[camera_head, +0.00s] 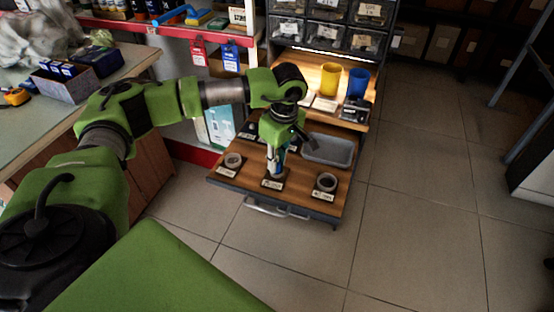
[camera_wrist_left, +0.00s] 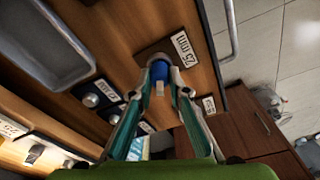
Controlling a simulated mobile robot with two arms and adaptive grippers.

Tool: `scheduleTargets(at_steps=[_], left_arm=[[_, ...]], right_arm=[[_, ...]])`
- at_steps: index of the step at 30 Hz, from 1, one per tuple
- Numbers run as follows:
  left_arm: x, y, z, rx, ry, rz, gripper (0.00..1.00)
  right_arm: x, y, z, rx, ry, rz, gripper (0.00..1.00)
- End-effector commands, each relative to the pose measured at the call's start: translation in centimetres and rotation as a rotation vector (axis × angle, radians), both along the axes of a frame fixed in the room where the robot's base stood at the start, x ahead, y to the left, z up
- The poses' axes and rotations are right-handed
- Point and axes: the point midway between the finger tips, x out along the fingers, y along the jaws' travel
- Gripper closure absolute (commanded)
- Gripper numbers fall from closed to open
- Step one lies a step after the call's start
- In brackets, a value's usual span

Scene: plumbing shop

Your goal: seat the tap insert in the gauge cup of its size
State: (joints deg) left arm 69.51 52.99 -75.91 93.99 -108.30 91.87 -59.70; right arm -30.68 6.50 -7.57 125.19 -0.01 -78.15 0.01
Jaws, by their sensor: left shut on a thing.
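My left gripper (camera_head: 276,160) points down over the middle gauge cup on the wooden tray. In the left wrist view its fingers (camera_wrist_left: 160,86) are closed on the tap insert (camera_wrist_left: 160,70), a blue piece with a pale stub. The insert is in front of a dark base plate (camera_wrist_left: 147,51) whose label seems to read 25 mm. I cannot tell whether the insert is in the cup or just above it; the cup there is mostly hidden. A left cup (camera_head: 233,160) and a right cup (camera_head: 327,182) stand on their own labelled plates. My right gripper is not in view.
A grey bin (camera_head: 328,151) is behind the cups, on the wooden board (camera_head: 215,177). Yellow (camera_head: 330,79) and blue (camera_head: 358,82) cups stand on the shelf behind. A cluttered workbench is at the left. The tiled floor at the right is clear.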

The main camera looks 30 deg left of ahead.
Motion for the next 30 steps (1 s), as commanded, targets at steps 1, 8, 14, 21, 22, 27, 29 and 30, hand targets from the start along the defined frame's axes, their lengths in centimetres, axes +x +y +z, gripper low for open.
scheduleTargets(at_steps=[1,8,14,21,22,27,29,30], left_arm=[[0.0,-0.01,0.01,0.0,0.0,0.0,0.97],[0.0,-0.01,0.01,0.0,0.0,0.0,0.97],[0.0,-0.06,0.03,0.0,0.0,0.0,0.97],[0.01,-0.04,0.02,0.0,0.0,0.0,0.97],[0.01,-0.04,0.02,0.0,0.0,0.0,0.97],[0.01,-0.04,0.02,0.0,0.0,0.0,0.97],[0.01,-0.04,0.02,0.0,0.0,0.0,0.97],[0.01,-0.06,0.02,0.0,0.0,0.0,0.97]], right_arm=[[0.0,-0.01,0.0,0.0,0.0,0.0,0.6],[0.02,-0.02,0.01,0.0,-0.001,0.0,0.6],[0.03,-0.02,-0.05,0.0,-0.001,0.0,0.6],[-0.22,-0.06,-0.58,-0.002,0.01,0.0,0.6],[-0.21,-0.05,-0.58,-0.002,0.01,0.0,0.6],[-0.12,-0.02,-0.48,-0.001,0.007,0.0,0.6],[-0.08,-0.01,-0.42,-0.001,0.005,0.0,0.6],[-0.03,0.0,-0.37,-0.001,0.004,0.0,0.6]])
